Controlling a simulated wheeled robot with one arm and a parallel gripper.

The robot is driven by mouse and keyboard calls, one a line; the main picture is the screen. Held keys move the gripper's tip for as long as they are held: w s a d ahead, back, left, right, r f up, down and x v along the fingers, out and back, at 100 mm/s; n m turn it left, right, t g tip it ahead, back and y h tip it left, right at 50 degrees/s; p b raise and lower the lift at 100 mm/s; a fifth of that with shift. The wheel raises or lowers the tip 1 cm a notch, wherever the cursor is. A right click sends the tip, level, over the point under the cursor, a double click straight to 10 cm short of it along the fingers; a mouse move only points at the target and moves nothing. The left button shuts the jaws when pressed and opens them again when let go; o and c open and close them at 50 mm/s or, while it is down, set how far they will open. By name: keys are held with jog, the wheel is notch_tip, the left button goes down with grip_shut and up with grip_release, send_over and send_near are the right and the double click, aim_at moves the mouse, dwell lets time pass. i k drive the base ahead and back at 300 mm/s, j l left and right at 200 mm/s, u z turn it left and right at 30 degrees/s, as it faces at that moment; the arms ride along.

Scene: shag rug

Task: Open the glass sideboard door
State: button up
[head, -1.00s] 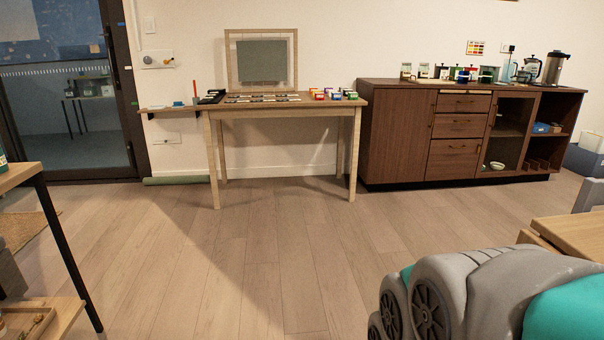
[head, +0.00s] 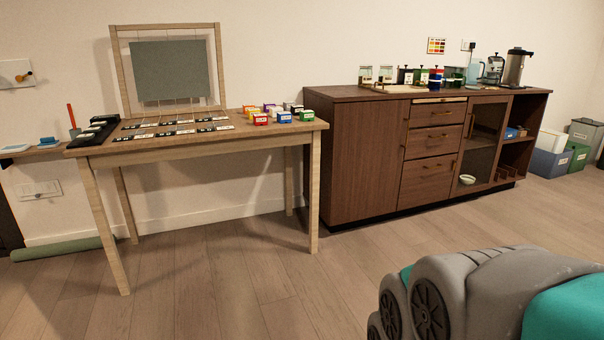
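The dark brown wooden sideboard (head: 352,160) stands against the wall at centre right in the head view. Its glass door (head: 479,143) has a dark wooden frame and a vertical handle on its left side, next to the drawers. The door looks closed, and a pale bowl (head: 467,179) shows low behind the glass. Part of my own body, grey and teal, fills the lower right corner. My gripper is out of view.
A light wooden table (head: 200,147) with small coloured boxes and a framed board stands left of the sideboard. Jars and a steel flask (head: 514,66) stand on the sideboard top. Storage bins (head: 551,160) sit at far right. The floor (head: 365,270) before the sideboard is clear.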

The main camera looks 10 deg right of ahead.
aim_at(486, 99)
jog(key=i+l+z, duration=0.25)
jog(key=i+z, duration=0.15)
jog(key=i+l+z, duration=0.1)
jog(key=i+z, duration=0.75)
jog(key=i+j+z, duration=0.2)
jog(key=i+z, duration=0.2)
jog(key=i+l+u, duration=0.2)
jog(key=i, duration=0.25)
jog(key=i+u, duration=0.2)
jog(key=i, duration=0.25)
jog(key=i+l+u, duration=0.2)
jog(key=i, duration=0.2)
jog(key=l, duration=0.1)
